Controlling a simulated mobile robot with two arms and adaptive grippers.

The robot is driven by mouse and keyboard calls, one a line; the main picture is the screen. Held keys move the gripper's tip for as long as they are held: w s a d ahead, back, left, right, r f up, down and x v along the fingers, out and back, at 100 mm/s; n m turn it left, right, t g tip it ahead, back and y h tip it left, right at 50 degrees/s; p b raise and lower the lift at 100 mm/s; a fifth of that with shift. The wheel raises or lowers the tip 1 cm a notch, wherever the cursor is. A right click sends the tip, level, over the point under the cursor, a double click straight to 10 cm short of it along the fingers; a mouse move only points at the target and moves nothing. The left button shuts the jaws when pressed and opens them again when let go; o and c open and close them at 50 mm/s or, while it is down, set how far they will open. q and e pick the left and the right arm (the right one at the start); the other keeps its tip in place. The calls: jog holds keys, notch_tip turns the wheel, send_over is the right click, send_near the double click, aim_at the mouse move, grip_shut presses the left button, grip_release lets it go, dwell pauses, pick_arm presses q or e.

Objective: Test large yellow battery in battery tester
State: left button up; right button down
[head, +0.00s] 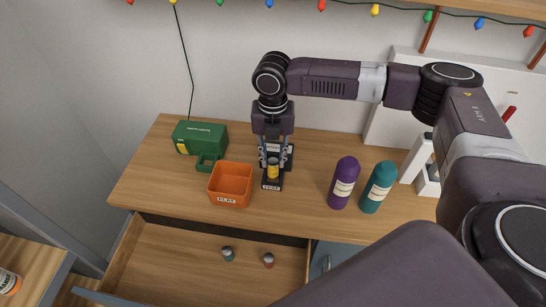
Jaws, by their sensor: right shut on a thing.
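The large yellow battery (272,172) stands upright at the black battery tester (271,185), whose front label is small. My right gripper (274,162) comes down from above and is shut on the battery, with its fingers on either side of the upper part. The battery's lower end is low at the tester; I cannot tell whether it touches the contacts. The gripper and its fingers hide part of the tester's back. My left gripper is out of view.
An orange bin (231,184) stands just left of the tester, with a green case (200,137) behind it. Purple (343,184) and teal (377,188) bottles stand to the right. The open drawer (190,262) below holds a small green battery (228,255) and a small red one (268,261).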

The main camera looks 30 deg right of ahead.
jog(key=shift+f, duration=1.85)
jog(key=c, duration=1.5)
grip_release()
jog(key=shift+c, duration=0.2)
jog(key=shift+r, duration=0.1)
notch_tip(320, 180, up, 12)
jog(key=shift+f, duration=0.1)
jog(key=shift+s+f, duration=0.1)
